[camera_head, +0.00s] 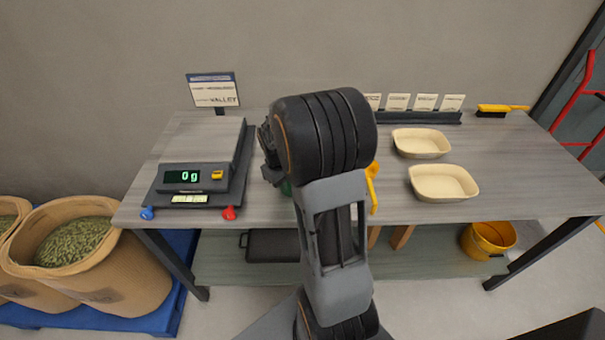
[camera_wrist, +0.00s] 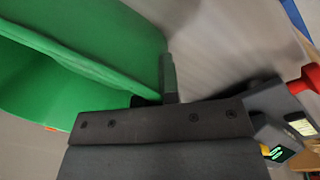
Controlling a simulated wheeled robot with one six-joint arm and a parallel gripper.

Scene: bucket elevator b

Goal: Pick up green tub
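The green tub (camera_wrist: 100,40) fills the upper left of the wrist view, with its rim and hollow inside showing. In the head view only a small green patch (camera_head: 286,188) shows beside my arm; the rest is hidden. My gripper (camera_wrist: 166,90) is right at the tub. One dark finger stands against the tub's right edge. A dark piece shows low by the rim, but the second finger is not clear. I cannot tell whether the fingers are closed on the tub wall. In the head view the gripper is mostly hidden behind my arm.
A scale (camera_head: 200,170) reading 0 g stands on the table's left. Two cream trays (camera_head: 420,143) (camera_head: 443,183) sit on the right, with a yellow brush (camera_head: 500,110) behind. Small cards line the back edge. Sacks (camera_head: 100,270) stand left of the table; a yellow bucket (camera_head: 487,240) is below.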

